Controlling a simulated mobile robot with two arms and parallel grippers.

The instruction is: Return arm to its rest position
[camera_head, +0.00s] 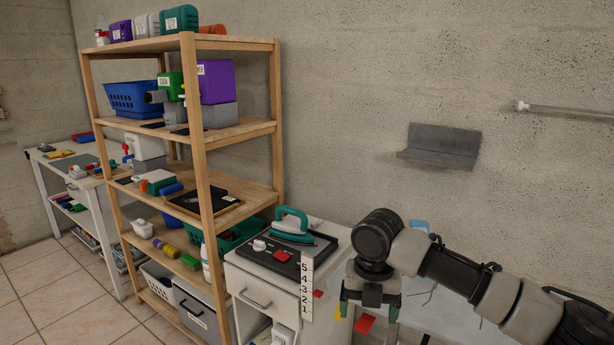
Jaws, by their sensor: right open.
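My right arm comes in from the right side, and its gripper (369,311) points down at the lower right of the head view. The gripper is open, with its two dark green fingers apart. A red block (364,324) shows below and between the fingers; I cannot tell any contact. A small yellow piece (337,313) shows beside the left finger. My left gripper is not in view.
A wooden shelf unit (190,130) holds bins and boxes. A white drawer cabinet (262,292) carries a dark tray with a green iron (291,229). A numbered strip (306,288) stands left of my gripper. A grey wall ledge (441,147) and a rail (565,109) are on the wall.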

